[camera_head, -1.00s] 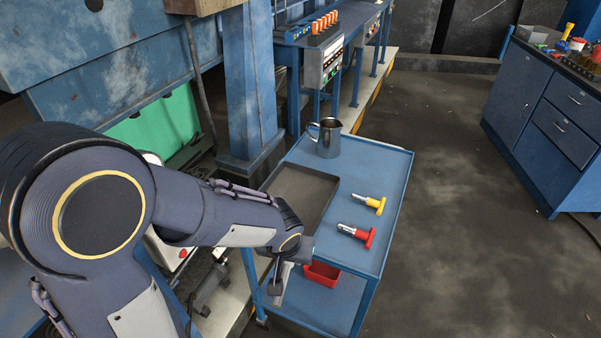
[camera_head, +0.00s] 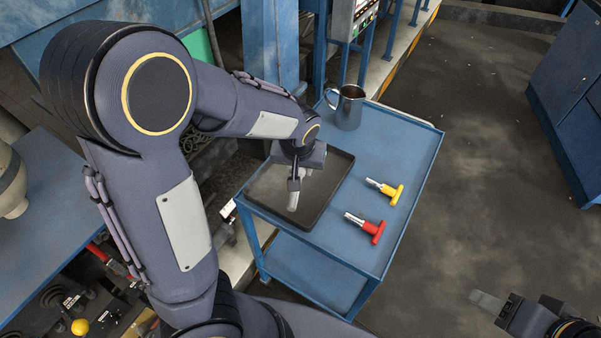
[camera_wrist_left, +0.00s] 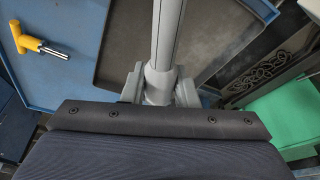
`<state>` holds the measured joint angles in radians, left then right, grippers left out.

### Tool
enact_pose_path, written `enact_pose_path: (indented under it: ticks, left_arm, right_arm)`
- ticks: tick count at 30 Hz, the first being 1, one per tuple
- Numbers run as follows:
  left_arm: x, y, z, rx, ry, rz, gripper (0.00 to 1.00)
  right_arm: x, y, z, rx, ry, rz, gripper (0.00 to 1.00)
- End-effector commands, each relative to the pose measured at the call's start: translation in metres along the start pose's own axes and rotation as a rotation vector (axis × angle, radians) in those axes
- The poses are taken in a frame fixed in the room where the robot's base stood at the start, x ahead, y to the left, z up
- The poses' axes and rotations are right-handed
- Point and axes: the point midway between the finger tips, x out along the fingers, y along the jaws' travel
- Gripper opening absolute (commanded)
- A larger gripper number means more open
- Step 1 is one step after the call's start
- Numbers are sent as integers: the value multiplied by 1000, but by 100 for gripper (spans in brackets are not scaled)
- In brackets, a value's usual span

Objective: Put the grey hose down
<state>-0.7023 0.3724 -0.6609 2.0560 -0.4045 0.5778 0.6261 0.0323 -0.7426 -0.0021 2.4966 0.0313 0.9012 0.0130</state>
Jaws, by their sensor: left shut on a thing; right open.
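My left gripper (camera_head: 293,200) is over the black tray (camera_head: 318,212) on the blue cart. In the left wrist view it (camera_wrist_left: 160,90) is shut on the grey hose (camera_wrist_left: 168,35), which runs up and out of that picture, over the tray (camera_wrist_left: 125,45). In the head view the hose is hard to tell from the fingers. Whether it touches the tray floor I cannot tell. My right gripper (camera_head: 487,302) is at the lower right of the head view, open and away from the cart; no thing shows in it.
The blue cart (camera_head: 400,145) also carries a metal jug (camera_head: 347,108) at its back, and a yellow-handled tool (camera_head: 391,193) and a red-handled tool (camera_head: 372,229) right of the tray. The cart's top is clear around these tools. Dark floor (camera_head: 470,120) lies to the right.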

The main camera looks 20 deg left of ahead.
Motion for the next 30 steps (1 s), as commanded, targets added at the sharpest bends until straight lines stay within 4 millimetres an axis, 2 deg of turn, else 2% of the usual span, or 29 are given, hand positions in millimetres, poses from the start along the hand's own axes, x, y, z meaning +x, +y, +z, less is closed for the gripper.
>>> enact_pose_path:
  ticks: [1,4,12,18,30]
  left_arm:
    - [15,-4,-3,-4,-5,-6,4]
    - [32,-5,-12,-2,-4,-4,4]
    - [56,-7,-22,-1,-3,-1,4]
    - [82,-6,-14,2,-2,0,4]
    - [88,-6,-12,1,0,1,4]
  right_arm:
    - [2,1,1,0,0,0,49]
    - [2,1,1,0,0,0,49]
    - [2,1,1,0,0,0,49]
    - [3,2,2,0,0,0,49]
    - [7,3,3,0,0,0,49]
